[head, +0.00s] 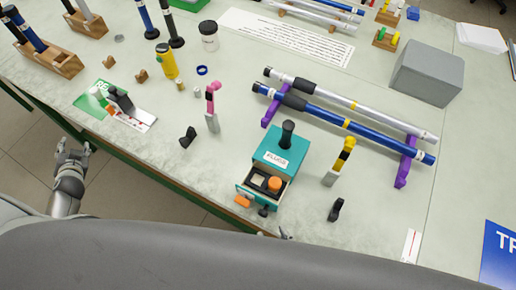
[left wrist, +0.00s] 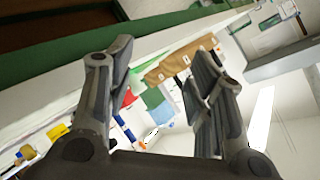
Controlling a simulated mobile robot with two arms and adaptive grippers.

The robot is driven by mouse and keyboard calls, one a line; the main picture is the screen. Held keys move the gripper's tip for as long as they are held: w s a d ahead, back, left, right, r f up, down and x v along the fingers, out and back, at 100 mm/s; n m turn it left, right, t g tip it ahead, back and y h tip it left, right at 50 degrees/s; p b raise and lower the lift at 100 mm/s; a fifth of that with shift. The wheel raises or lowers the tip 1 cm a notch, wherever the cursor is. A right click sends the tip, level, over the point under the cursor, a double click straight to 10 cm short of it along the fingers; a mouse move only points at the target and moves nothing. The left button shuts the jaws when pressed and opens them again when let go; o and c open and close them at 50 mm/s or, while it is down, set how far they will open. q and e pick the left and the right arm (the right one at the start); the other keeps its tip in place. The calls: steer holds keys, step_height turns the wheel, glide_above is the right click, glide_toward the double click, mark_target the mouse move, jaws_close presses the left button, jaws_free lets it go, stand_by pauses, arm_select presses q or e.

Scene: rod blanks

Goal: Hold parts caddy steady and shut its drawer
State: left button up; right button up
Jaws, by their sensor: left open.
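The parts caddy (head: 270,158) is a teal box with a white label and a black upright handle (head: 287,134) on top, near the table's front edge in the head view. Its drawer (head: 278,198) is pulled out toward me and shows an orange round piece and dark and pale contents. My left gripper (head: 73,152) is open and empty, off the table's front edge at the far left, well away from the caddy. The left wrist view shows its spread fingers (left wrist: 160,85) with nothing between them. A small grey tip (head: 284,235), possibly my right gripper, shows below the drawer; the rest is hidden.
An orange piece (head: 243,201) lies beside the drawer. A yellow-topped tool (head: 341,160) and a black piece (head: 336,209) are right of the caddy. Blue and silver rods (head: 345,125) lie on purple supports behind it. A pink-topped tool (head: 212,108) stands to the left.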

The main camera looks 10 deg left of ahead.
arm_select(q)
steer(key=w+d+r+m+t, duration=0.1)
steer(key=w+r+m+t, duration=0.15)
steer(key=r, duration=0.65)
steer(key=w+d+r+m+t, duration=0.15)
steer(key=w+r+m, duration=0.25)
steer(key=r, duration=0.5)
steer(key=m+t+h, duration=0.1)
steer(key=m+h, duration=1.9)
steer(key=m, duration=1.6)
glide_toward(285, 129)
steer(key=x, duration=1.1)
steer(key=shift+w+d, duration=0.1)
steer(key=shift+w, duration=0.05)
